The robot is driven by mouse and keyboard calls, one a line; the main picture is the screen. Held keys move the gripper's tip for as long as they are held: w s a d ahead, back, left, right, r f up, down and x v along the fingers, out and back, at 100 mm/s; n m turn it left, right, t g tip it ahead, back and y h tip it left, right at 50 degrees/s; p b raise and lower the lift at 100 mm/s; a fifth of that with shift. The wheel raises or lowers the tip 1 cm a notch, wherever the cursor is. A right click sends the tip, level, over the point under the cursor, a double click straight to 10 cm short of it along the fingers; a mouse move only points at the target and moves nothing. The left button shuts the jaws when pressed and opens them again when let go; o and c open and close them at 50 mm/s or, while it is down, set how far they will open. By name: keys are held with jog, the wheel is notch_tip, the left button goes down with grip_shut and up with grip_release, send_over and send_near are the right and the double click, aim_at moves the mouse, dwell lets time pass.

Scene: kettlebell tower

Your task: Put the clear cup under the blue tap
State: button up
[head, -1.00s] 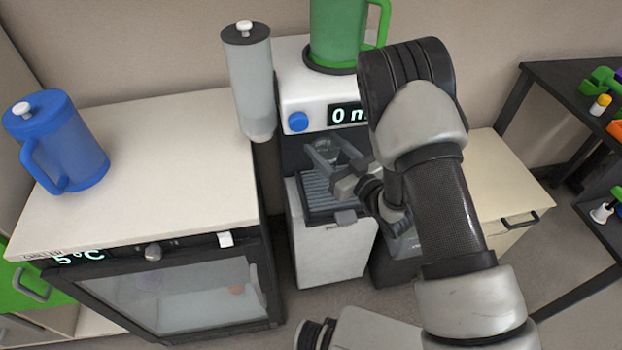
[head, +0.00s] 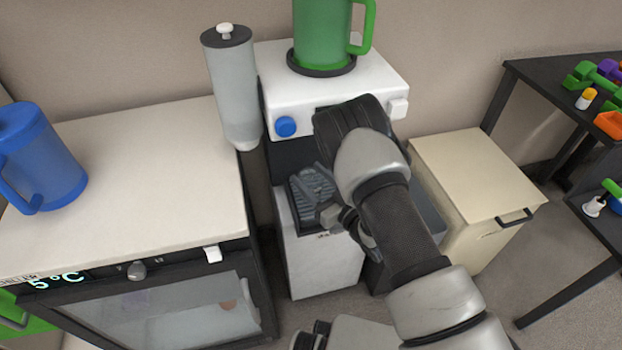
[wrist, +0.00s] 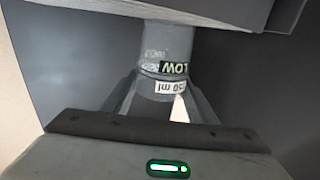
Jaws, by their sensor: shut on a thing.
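The clear cup (wrist: 167,45) shows in the wrist view with "LOW" and "50 ml" labels on its side. My gripper (wrist: 163,100) is shut on it, one finger on each side. In the head view my gripper (head: 318,192) is low in front of the dispenser, over its ribbed drip tray (head: 300,222). The cup is hard to make out there against the tray. The blue tap (head: 286,127) is a round blue knob on the left of the white dispenser's front (head: 275,95), above and left of my gripper. My arm covers the middle of the dispenser front.
A grey cylinder (head: 236,95) stands left of the dispenser. A green jug (head: 322,35) sits on top. A white knob (head: 398,108) is on the right. The chiller (head: 130,160) bears a blue jug (head: 40,160). A cream cabinet (head: 475,180) stands at right.

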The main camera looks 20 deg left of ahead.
jog(key=shift+r, duration=0.1)
jog(key=shift+f, duration=0.25)
jog(key=o, duration=1)
jog(key=shift+r, duration=0.1)
jog(key=shift+r, duration=0.25)
jog(key=p+v, duration=0.1)
jog(key=v, duration=0.9)
jog(key=shift+s+d+f+p, duration=0.1)
jog(key=shift+d+p, duration=0.25)
jog(key=shift+s+d, duration=0.45)
jog(key=shift+s, duration=0.05)
